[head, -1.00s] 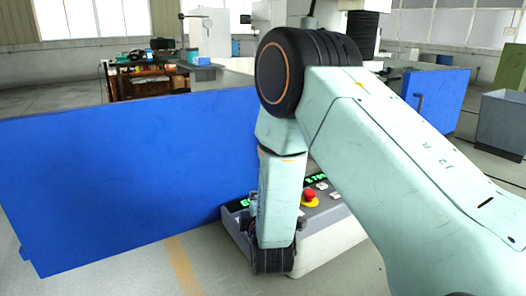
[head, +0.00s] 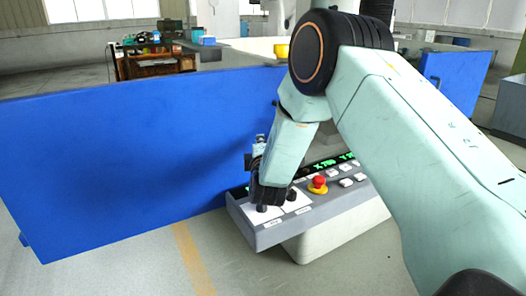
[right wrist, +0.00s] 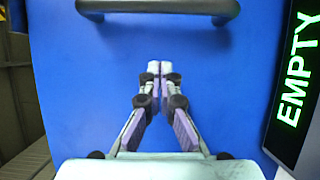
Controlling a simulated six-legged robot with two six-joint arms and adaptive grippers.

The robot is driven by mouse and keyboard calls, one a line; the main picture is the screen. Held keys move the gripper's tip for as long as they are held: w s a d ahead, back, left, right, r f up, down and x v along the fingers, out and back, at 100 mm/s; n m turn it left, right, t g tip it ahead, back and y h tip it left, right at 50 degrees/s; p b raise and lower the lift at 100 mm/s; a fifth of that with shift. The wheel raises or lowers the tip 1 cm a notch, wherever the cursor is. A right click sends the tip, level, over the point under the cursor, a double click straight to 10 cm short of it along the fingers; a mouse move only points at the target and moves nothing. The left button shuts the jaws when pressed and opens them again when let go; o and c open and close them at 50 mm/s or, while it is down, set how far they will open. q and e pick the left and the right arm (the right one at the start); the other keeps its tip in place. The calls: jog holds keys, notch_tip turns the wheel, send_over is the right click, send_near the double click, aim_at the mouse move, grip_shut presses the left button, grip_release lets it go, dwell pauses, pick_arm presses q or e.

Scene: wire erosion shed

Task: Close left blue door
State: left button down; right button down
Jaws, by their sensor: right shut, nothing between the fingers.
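The left blue door (head: 120,160) is a large flat panel across the left half of the head view. It stands swung out, its lower edge over the grey floor. In the right wrist view the blue door face (right wrist: 245,95) fills most of the picture, with a black bar handle (right wrist: 158,10) at the top edge. My right gripper (right wrist: 154,68) is shut and empty, its tips pointing at the door below the handle. I cannot tell whether they touch it. In the head view its fingers are largely hidden by my wrist. My left gripper is not in view.
A grey control console (head: 310,215) with a red stop button (head: 318,182) and green display stands beside my right wrist, close to the door. Another blue door (head: 455,78) is at the right, beside a grey bin (head: 512,105). A cluttered workbench (head: 155,65) stands behind. Floor in front is open.

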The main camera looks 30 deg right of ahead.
jog(key=d, duration=0.5)
jog(key=shift+s, duration=0.25)
dwell(0.3)
